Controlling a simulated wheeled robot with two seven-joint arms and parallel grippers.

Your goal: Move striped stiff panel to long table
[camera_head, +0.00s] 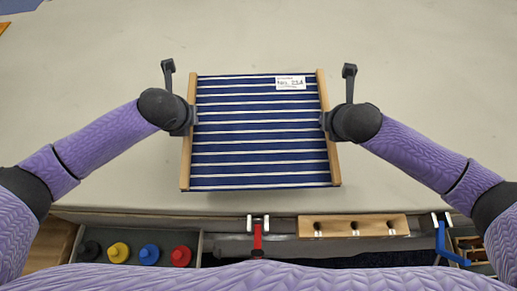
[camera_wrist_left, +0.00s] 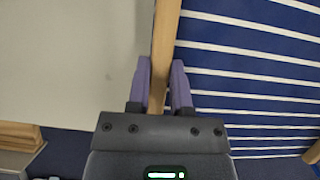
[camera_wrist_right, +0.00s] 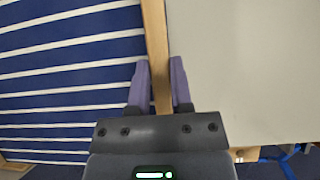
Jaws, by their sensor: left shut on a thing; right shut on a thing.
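The striped stiff panel (camera_head: 262,140) is blue with white stripes, has wooden side rails and a white label near its far right corner. It is over the pale long table (camera_head: 430,90); I cannot tell whether it touches the cloth. My left gripper (camera_head: 190,118) is shut on the left wooden rail, which passes between its fingers in the left wrist view (camera_wrist_left: 160,85). My right gripper (camera_head: 326,122) is shut on the right wooden rail, also between its fingers in the right wrist view (camera_wrist_right: 160,85).
Along the near table edge are a tray with black, yellow, blue and red (camera_head: 181,256) knobbed pieces, a red tool (camera_head: 257,238), a wooden block with holes (camera_head: 353,226) and a blue clamp-like item (camera_head: 447,244). The table beyond and beside the panel is clear.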

